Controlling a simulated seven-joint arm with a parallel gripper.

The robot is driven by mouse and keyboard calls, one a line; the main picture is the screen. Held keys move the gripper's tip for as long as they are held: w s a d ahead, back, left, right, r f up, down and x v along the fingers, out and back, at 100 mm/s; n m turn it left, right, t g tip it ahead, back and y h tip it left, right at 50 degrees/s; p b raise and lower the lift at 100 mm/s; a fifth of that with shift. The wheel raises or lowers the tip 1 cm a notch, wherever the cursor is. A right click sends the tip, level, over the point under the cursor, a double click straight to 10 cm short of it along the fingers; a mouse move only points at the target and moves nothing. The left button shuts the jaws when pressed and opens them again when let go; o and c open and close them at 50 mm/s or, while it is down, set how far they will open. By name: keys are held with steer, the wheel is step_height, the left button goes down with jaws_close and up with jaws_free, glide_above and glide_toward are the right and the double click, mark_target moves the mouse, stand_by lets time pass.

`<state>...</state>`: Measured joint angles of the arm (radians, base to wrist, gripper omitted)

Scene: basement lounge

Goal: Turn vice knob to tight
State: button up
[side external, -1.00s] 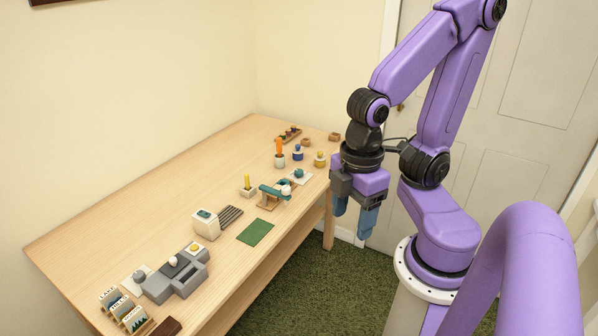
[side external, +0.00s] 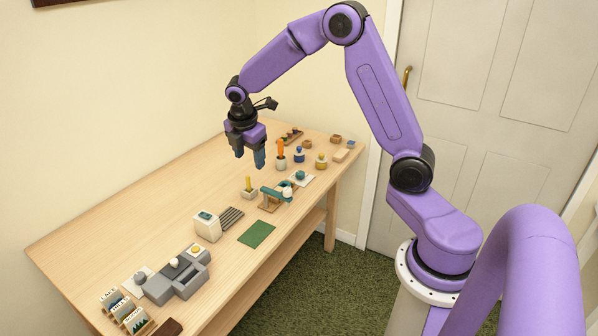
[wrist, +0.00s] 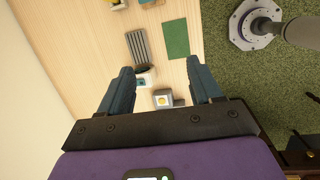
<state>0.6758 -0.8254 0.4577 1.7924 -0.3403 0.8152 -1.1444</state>
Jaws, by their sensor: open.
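A grey blocky device (side external: 184,283) sits near the front left of the table in the side view. It looks most like the vice, but I cannot be sure. It has a round white knob (side external: 174,263) and a yellow round part (side external: 195,247) on top. My gripper (side external: 249,160) is open and empty, pointing down high above the table, well behind and right of the grey device.
A white box with a teal top (side external: 206,226), a dark ribbed pad (side external: 231,217) and a green mat (side external: 257,234) lie mid-table. A yellow stick in a holder (side external: 248,188), a teal-armed stand (side external: 276,193) and small jars stand farther back. The table's left-rear stretch (side external: 130,215) is clear.

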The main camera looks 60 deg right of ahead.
steer(key=w+d+f+n+h, duration=0.1)
steer(key=w+d+f, duration=0.1)
steer(key=d, duration=0.5)
steer(key=w+d+f, duration=0.2)
steer(key=w+d, duration=0.1)
steer(key=d, duration=0.3)
steer(key=n+g+h, duration=0.1)
steer(key=n, duration=0.1)
glide_toward(300, 173)
steer(key=x, duration=0.8)
steer(key=shift+f, duration=0.1)
steer(key=c, duration=1)
